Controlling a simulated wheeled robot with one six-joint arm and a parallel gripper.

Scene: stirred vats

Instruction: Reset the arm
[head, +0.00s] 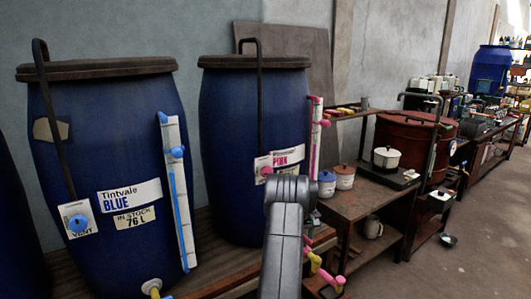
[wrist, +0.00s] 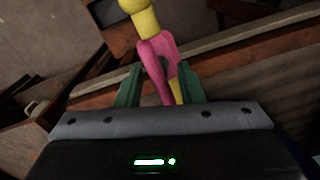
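My gripper (wrist: 160,68) shows in the wrist view with its two green fingers spread apart. A pink tap handle (wrist: 158,50) on a yellow spout (wrist: 145,22) lies between and just beyond the fingertips. The fingers look apart from it, though contact is hard to judge. In the head view my grey arm reaches forward at the lower middle and hides most of the gripper. The pink and yellow tap (head: 315,262) shows just right of my arm, below the blue drum with the pink label (head: 290,158).
A blue drum labelled Tintvale Blue (head: 115,150) stands at left, with a blue level gauge (head: 178,190) and vent knob. At right are a wooden workbench (head: 365,195) with jars and a white pot (head: 386,157), and a red vat (head: 413,135). Open floor lies far right.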

